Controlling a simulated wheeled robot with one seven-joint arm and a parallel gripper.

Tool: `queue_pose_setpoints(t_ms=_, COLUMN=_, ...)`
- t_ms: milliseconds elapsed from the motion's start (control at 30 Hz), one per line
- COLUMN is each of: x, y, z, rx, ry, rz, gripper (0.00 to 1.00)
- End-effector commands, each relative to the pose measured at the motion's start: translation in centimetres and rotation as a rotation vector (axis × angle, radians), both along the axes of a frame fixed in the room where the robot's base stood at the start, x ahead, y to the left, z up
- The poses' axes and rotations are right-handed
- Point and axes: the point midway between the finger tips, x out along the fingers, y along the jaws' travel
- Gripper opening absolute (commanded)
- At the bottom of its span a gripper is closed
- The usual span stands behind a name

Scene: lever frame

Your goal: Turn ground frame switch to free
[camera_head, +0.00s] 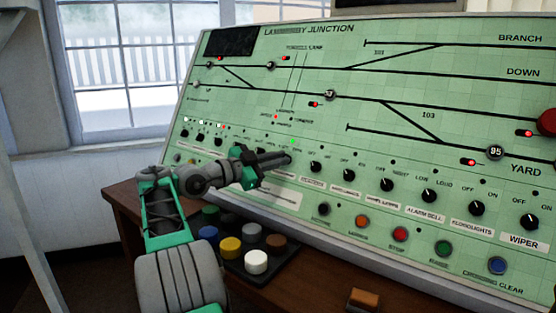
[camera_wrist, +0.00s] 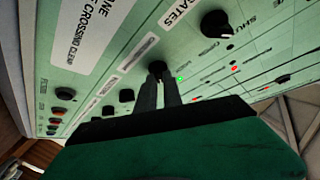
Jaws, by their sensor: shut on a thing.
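The sloping green panel (camera_head: 330,130) carries a row of black rotary switches. My gripper (camera_head: 288,158) reaches its left-middle part, with the fingers pointing at the panel. In the wrist view my gripper (camera_wrist: 160,88) is shut on a black rotary knob (camera_wrist: 155,66), one finger on each side. The fingers hide most of this knob, so its pointer direction and label cannot be read. A green light (camera_wrist: 181,78) is lit beside it, and a green light (camera_head: 293,142) also shows in the head view just above the fingertips.
Neighbouring knobs include one (camera_head: 316,167) right of my gripper and one (camera_wrist: 216,24) beside the gripped knob. Coloured push buttons (camera_head: 400,234) line the panel's lower edge. A dark tray (camera_head: 273,272) with coloured caps and a small brown block (camera_head: 364,298) lie on the wooden desk.

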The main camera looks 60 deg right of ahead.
Motion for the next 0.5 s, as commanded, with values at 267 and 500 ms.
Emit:
queue_pose_setpoints(t_ms=267, x=0.00, y=0.02, z=0.07, rx=-0.001, ry=-0.001, rz=0.001, gripper=0.29)
queue_pose_setpoints(t_ms=500, x=0.06, y=0.04, z=0.04, rx=-0.001, ry=0.000, rz=0.002, gripper=0.33)
